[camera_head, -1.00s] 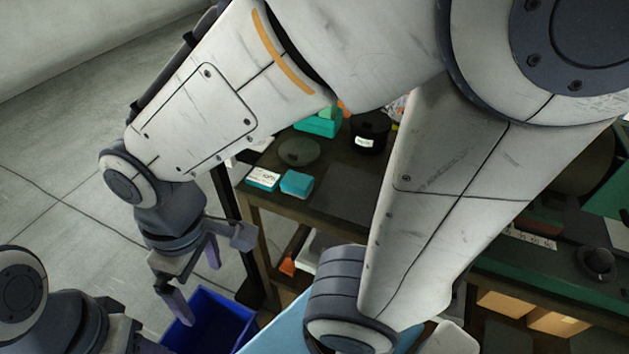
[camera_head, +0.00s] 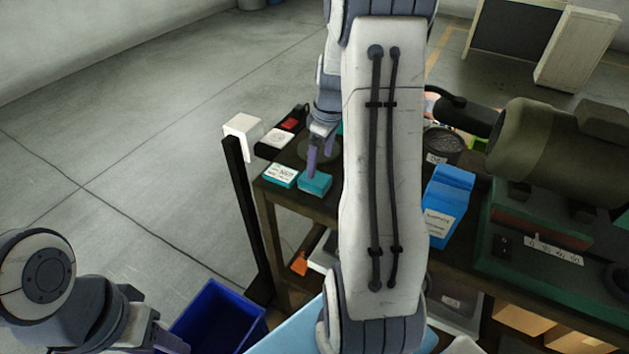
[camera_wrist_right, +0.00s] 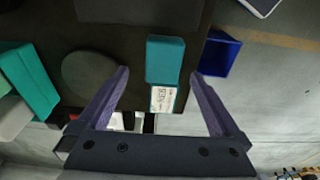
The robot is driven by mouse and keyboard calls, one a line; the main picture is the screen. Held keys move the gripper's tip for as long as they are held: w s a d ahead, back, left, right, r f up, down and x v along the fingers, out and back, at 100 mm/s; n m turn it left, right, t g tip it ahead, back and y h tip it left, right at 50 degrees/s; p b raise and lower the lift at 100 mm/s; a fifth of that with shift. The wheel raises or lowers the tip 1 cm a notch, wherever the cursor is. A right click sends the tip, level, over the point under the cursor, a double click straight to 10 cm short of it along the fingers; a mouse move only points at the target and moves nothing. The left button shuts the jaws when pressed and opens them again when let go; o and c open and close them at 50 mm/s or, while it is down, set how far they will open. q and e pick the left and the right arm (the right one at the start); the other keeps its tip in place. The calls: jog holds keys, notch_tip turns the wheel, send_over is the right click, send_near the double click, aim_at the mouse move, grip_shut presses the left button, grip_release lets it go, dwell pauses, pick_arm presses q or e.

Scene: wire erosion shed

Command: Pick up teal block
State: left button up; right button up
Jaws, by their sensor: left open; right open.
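The teal block (camera_head: 315,183) lies near the front left corner of the dark table. It also shows in the right wrist view (camera_wrist_right: 166,58). A teal box with a white label (camera_head: 280,176) lies just left of it. My right gripper (camera_head: 320,158) is open and empty, above and just behind the teal block. In the right wrist view, the block and the labelled box (camera_wrist_right: 163,98) appear between its open fingers (camera_wrist_right: 160,75), with no visible contact. My left gripper (camera_head: 168,342) is open at the bottom left, partly cut off, far from the block.
A dark round disc (camera_wrist_right: 90,77) lies beside the block. A black-and-red device (camera_head: 292,120), a blue carton (camera_head: 446,205) and a dark pot (camera_head: 443,145) are on the table. A blue bin (camera_head: 215,318) stands below. My right arm hides the table's middle.

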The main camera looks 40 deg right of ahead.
jog(key=shift+w+f, duration=0.1)
jog(key=shift+f, duration=0.75)
jog(key=f, duration=0.1)
jog(key=f+p, duration=0.1)
jog(key=a+f+p, duration=0.1)
jog(key=f, duration=0.1)
jog(key=shift+w+f, duration=0.1)
jog(key=shift+w, duration=0.15)
jog(key=shift+w+f, duration=0.1)
jog(key=shift+f, duration=0.45)
jog(key=c, duration=1.4)
jog(key=shift+r, duration=0.2)
jog(key=shift+r, duration=0.3)
jog(key=r, duration=0.1)
jog(key=r+b, duration=0.1)
jog(key=s+r+b, duration=0.1)
jog(key=shift+d+r, duration=0.3)
jog(key=shift+d, duration=0.05)
jog(key=s+d+r+b, duration=0.2)
jog(key=s+d+r, duration=0.3)
jog(key=s, duration=0.4)
jog(key=shift+r, duration=0.75)
